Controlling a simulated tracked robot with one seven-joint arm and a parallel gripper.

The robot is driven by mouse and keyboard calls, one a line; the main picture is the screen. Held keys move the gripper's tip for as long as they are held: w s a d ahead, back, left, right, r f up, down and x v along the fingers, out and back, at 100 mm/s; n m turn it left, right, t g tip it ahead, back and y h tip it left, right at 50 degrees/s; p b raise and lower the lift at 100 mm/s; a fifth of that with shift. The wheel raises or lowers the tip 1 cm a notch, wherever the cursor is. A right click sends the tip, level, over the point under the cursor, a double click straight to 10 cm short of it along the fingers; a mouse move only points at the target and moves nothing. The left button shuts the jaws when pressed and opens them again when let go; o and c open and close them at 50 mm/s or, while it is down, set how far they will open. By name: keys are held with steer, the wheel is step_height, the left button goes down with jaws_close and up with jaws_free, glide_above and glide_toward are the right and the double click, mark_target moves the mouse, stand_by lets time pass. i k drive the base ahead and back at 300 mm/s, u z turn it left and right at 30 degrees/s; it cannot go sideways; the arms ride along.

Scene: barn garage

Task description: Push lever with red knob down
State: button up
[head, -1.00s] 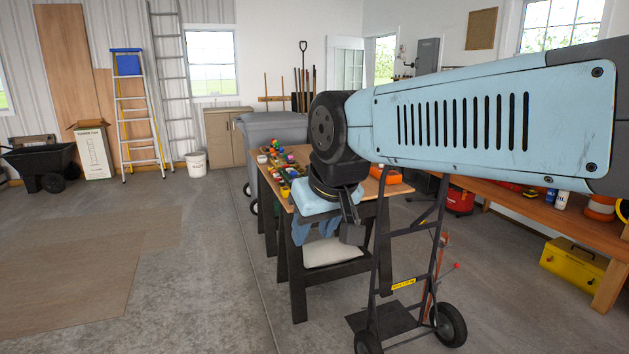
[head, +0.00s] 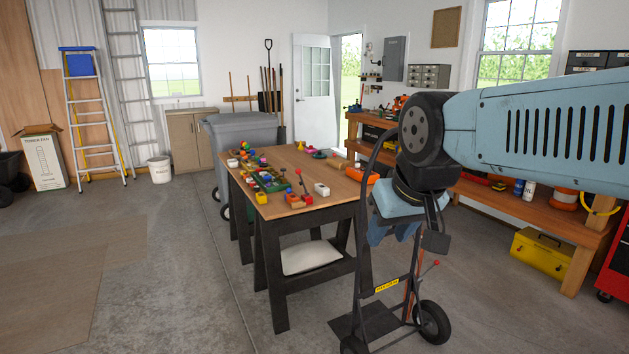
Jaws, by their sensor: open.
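A thin lever with a small red knob (head: 299,172) stands up from a small block on the near part of the wooden table (head: 345,190). A second red knob (head: 436,263) tips a thin rod beside the black hand truck (head: 388,285); I cannot tell which knob is the task's. My gripper (head: 432,232) hangs at the end of my blue arm, to the right of the table and in front of the hand truck. It points down and looks open and empty. It is well apart from the table lever. Its fingers partly overlap in this view.
Several colourful small objects (head: 262,180) crowd the table's left side. A grey bin (head: 242,135) stands behind it.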

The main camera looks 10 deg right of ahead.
mark_target(297, 171)
steer(key=z, duration=0.1)
steer(key=i, duration=1)
steer(key=u, duration=0.1)
steer(key=k, duration=1.35)
steer(key=z, duration=0.3)
steer(key=i, duration=1.75)
steer(key=u, duration=0.4)
